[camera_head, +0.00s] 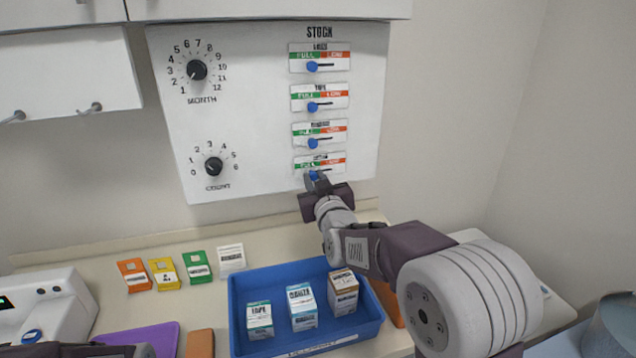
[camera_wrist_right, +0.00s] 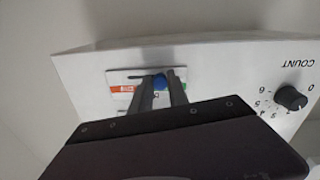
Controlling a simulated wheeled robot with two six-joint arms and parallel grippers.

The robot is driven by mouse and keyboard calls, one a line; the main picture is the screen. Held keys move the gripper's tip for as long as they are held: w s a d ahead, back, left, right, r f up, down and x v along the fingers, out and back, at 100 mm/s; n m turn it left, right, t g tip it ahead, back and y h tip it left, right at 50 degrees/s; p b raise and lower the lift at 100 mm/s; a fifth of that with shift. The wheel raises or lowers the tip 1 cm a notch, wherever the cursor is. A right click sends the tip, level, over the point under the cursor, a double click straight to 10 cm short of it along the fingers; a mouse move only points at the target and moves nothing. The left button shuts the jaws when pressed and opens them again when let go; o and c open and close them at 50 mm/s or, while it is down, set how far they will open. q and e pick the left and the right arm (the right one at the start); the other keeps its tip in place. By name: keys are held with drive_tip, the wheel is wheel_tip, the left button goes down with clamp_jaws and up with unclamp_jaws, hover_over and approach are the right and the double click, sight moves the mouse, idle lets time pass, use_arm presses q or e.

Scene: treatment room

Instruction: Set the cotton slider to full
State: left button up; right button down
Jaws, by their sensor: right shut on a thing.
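The cotton slider (camera_head: 334,162) is the lowest of the sliders under STOCK on the white wall panel; its small heading is too blurred to read. Its plate has a green FULL side on the left and an orange LOW side on the right. My right gripper (camera_head: 315,178) is shut on its blue knob, which sits on the FULL side. In the right wrist view the slider plate (camera_wrist_right: 118,89) appears upside down, and the fingers (camera_wrist_right: 160,92) close around the blue knob (camera_wrist_right: 160,80). The fingers hide part of the green side.
Several similar sliders (camera_head: 322,97) are above, with knobs on the left. A month dial (camera_head: 197,70) and count dial (camera_head: 213,166) are at left on the panel. Below, a blue tray (camera_head: 236,318) holds boxes.

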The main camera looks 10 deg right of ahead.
drive_tip(key=shift+d+f, duration=0.1)
drive_tip(key=c, duration=1.3)
unclamp_jaws()
drive_tip(key=shift+a, duration=0.3)
drive_tip(key=shift+s, duration=0.25)
use_arm(q)
drive_tip(key=shift+a+f+b, duration=0.15)
drive_tip(key=shift+f+b, duration=0.6)
drive_tip(key=shift+f, duration=0.05)
use_arm(e)
drive_tip(key=s, duration=0.8)
drive_tip(key=shift+s+a, duration=0.15)
drive_tip(key=shift+s, duration=0.15)
